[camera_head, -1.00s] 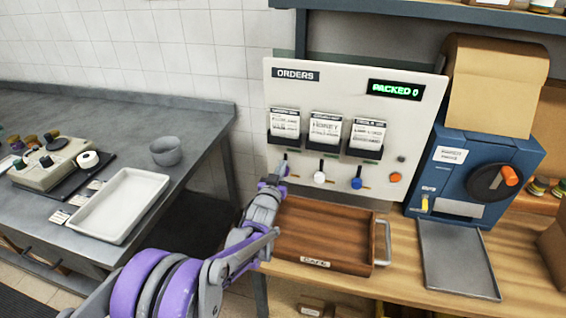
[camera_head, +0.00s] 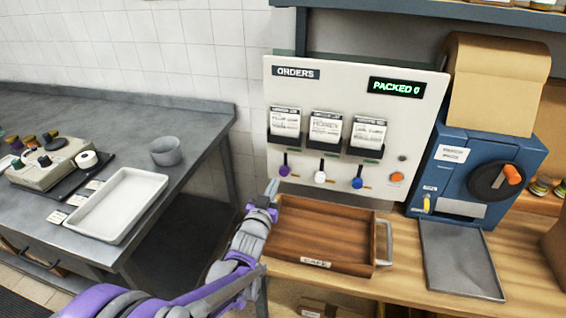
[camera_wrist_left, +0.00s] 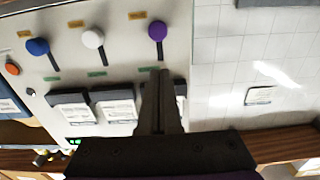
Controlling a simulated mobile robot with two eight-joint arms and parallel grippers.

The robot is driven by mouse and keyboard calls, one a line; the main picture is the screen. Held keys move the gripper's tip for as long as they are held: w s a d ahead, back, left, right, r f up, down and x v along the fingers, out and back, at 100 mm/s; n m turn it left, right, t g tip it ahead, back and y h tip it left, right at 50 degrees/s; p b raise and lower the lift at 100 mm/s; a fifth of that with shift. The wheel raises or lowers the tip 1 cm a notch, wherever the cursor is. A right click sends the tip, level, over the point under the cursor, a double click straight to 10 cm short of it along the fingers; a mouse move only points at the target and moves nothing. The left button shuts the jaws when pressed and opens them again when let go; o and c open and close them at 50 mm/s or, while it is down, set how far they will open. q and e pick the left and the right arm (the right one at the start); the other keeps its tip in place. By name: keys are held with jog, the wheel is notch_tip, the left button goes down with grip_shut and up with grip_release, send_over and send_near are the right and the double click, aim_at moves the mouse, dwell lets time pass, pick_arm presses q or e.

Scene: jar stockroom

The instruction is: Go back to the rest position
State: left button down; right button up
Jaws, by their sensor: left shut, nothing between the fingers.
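My left gripper (camera_head: 272,188) is shut and empty. It points up at the left edge of the wooden tray, a little below and left of the purple lever (camera_head: 284,170) on the orders panel (camera_head: 345,85). In the left wrist view its closed fingers (camera_wrist_left: 162,75) show in front of the panel, with the purple knob (camera_wrist_left: 157,31) beyond the tips and apart from them. My right gripper is in neither view.
The wooden tray (camera_head: 382,236) stands on the bench below the panel. A blue machine (camera_head: 445,160) with a crank and a grey metal tray (camera_head: 460,262) are at right. A grey table at left holds a white tray (camera_head: 100,237) and a grey bowl (camera_head: 166,151).

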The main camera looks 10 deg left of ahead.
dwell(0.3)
pick_arm(q)
jog(key=s+f+g+p, duration=0.2)
jog(key=s+g, duration=0.4)
jog(key=s, duration=1.1)
jog(key=s+f+g+p, duration=0.2)
jog(key=s+g, duration=0.4)
jog(key=s, duration=1.2)
jog(key=shift+a+f+g+y+p, duration=0.2)
jog(key=shift+f+g+y+p, duration=0.1)
jog(key=shift+f+p, duration=0.1)
